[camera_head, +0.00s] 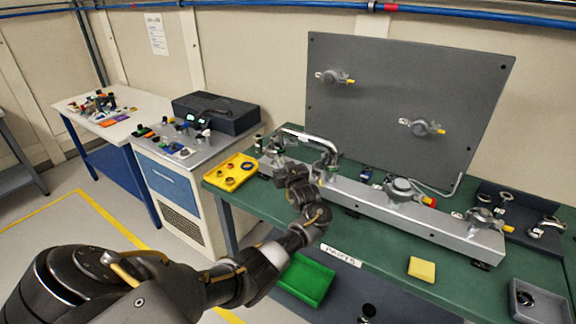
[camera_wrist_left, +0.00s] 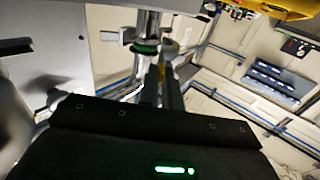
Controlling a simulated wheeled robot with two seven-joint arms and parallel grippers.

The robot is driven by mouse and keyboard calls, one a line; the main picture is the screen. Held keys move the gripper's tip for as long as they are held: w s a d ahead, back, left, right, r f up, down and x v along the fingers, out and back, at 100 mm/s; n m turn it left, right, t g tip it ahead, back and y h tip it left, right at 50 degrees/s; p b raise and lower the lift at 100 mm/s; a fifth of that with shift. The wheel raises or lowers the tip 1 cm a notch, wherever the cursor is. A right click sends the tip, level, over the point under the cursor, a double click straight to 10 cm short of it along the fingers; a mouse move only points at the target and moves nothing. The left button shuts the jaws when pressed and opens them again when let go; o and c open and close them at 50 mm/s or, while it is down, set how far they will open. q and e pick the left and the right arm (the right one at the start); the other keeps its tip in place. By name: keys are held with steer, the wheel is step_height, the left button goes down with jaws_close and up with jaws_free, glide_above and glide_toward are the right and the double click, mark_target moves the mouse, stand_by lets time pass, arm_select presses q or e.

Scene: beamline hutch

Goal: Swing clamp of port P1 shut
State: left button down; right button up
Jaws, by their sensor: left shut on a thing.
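The long grey beam (camera_head: 365,203) lies on the green bench with ports along its top. At its left end a bent metal tube (camera_head: 312,137) comes down to the ports. My left gripper (camera_head: 279,158) is at that left end, just below the tube, and largely hides the port there. In the left wrist view its fingers (camera_wrist_left: 162,78) are shut, with a bit of yellow between their tips, like the yellow handle ends of other clamps. A vertical metal pipe with a green ring (camera_wrist_left: 145,48) stands close beside the fingers. The port labels are too small to read.
Other clamps sit on the beam, one with a red end (camera_head: 401,188). An upright grey panel (camera_head: 405,85) stands behind. A yellow tray (camera_head: 236,163) is left of the beam. A yellow block (camera_head: 422,269) and a grey bin (camera_head: 541,300) are at the front right.

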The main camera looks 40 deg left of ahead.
arm_select(q)
steer(key=c, duration=1.6)
jaws_free()
steer(key=b+v, duration=0.2)
steer(key=v, duration=0.8)
steer(key=shift+s+d, duration=0.2)
steer(key=shift+d, duration=0.15)
